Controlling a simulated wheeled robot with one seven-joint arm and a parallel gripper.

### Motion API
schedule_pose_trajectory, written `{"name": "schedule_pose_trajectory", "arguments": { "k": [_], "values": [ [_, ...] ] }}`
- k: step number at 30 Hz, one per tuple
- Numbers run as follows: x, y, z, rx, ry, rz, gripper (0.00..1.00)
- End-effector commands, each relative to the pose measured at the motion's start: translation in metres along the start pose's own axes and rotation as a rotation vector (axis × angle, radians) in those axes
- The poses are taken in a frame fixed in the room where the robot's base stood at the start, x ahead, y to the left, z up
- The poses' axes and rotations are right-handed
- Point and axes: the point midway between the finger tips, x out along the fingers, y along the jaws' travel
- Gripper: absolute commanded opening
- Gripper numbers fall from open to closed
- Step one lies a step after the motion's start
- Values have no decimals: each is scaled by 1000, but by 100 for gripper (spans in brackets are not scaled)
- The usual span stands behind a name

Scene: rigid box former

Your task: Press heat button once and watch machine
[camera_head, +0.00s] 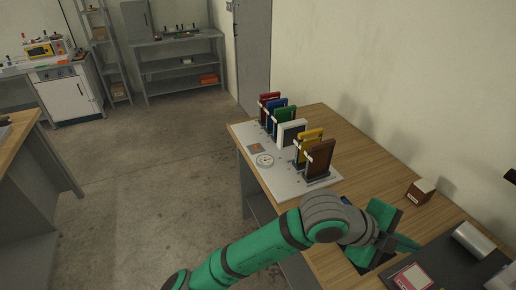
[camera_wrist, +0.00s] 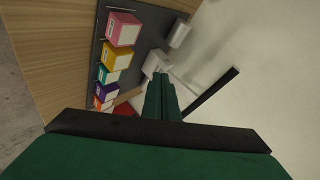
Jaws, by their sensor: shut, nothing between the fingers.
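My gripper (camera_head: 412,243) is over the right part of the wooden table in the head view, its green fingers together. In the wrist view the shut fingers (camera_wrist: 160,80) point at a pale machine-like body (camera_wrist: 157,64); contact cannot be told. A dark base (camera_head: 455,262) with a silver cylinder (camera_head: 473,240) lies at the lower right in the head view, partly cut off by the frame. I cannot make out a heat button in either view; my gripper may hide part of this area.
A white board (camera_head: 262,177) holds several upright coloured panels on the table (camera_head: 365,198). A small brown box (camera_head: 420,190) stands near the wall. In the wrist view, several coloured boxes, one pink (camera_wrist: 123,29), sit on a dark surface. The floor (camera_head: 150,170) is clear.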

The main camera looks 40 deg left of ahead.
Motion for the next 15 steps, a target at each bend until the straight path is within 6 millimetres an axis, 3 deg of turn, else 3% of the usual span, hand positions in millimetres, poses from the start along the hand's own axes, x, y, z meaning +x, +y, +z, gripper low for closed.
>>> {"name": "schedule_pose_trajectory", "arguments": {
  "k": [1, 6, 15],
  "values": [
    [8, -10, -15, -40, 50, -60, 0],
    [21, -42, -47, -189, 182, -252, 0],
    [30, -67, -70, -505, 367, -527, 0]
  ]
}}
